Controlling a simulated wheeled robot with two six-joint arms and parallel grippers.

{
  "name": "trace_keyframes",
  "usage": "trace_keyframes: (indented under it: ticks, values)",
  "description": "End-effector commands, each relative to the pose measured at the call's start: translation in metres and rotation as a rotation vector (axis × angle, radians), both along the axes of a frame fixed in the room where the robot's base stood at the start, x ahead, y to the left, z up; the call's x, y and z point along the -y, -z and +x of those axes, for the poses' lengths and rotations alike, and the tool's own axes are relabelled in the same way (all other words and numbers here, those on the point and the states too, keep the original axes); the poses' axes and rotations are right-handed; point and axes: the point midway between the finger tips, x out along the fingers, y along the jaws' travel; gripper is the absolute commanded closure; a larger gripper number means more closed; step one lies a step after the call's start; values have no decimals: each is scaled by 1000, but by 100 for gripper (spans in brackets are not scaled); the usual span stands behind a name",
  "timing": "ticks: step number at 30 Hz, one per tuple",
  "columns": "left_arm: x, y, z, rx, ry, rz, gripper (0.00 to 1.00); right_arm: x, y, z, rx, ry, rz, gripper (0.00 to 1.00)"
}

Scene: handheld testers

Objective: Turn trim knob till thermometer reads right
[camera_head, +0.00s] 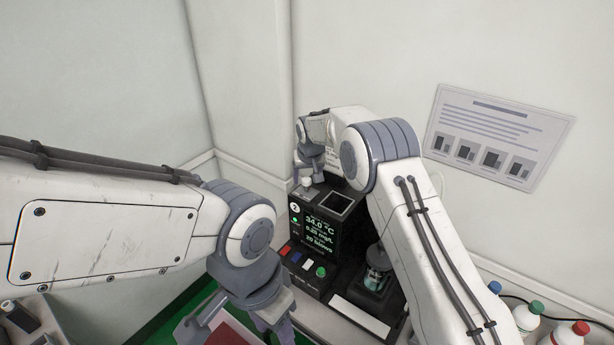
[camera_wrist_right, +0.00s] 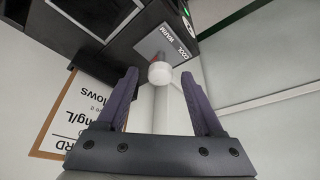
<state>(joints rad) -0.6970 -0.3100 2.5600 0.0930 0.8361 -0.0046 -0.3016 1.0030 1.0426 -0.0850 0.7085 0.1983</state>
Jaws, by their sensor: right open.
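The black tester (camera_head: 325,228) stands in the corner. Its screen (camera_head: 318,226) reads 34.0 °C on the top line, with mg/L and blows lines below. The white trim knob (camera_head: 307,182) is at the tester's top left; in the right wrist view the knob (camera_wrist_right: 159,75) sits beside a COOL / WARM label (camera_wrist_right: 172,45). My right gripper (camera_head: 309,168) is open just above the knob, its two fingers on either side; contact cannot be told. My left gripper (camera_head: 268,320) is low in front of the tester, partly cut off; its fingers are unclear.
Coloured buttons (camera_head: 302,263) line the tester's front ledge. A small glass vessel (camera_head: 377,262) stands at its right. Capped bottles (camera_head: 528,315) are at the lower right. A framed card (camera_wrist_right: 75,108) shows in the right wrist view. Walls close in behind the tester.

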Motion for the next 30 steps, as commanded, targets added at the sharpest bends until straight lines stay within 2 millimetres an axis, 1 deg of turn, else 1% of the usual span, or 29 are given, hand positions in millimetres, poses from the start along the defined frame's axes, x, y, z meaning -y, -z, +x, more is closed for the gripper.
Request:
trace_keyframes:
  ticks: [2, 3, 5, 6, 7, 8, 14, 20, 26, 30]
  values:
    - [0, 0, 0, 0, 0, 0, 50, 0, 0, 0, 0, 0, 0, 31]
    - [0, 0, 0, 0, 0, 0, 50, 0, 0, 0, 0, 0, 0, 47]
    - [0, 0, 0, 0, 0, 0, 50, 0, 0, 0, 0, 0, 0, 70]
    - [0, 0, 0, 0, 0, 0, 50, 0, 0, 0, 0, 0, 0, 85]
    - [0, 0, 0, 0, 0, 0, 50, 0, 0, 0, 0, 0, 0, 96]
    - [0, 0, 0, 0, 0, 0, 50, 0, 0, 0, 0, 0, 0, 100]
    - [0, 0, 0, 0, 0, 0, 50, 0, 0, 0, 0, -7, 0, 100]
    - [0, 3, 0, 0, -1, 0, 50, 1, 0, 0, 0, -62, 0, 100]
    - [0, 8, 0, 0, -1, 0, 50, 3, 0, 1, 1, -190, 1, 100]
    - [0, 13, 0, 0, -2, 0, 50, 4, 1, 2, 1, -312, 2, 100]
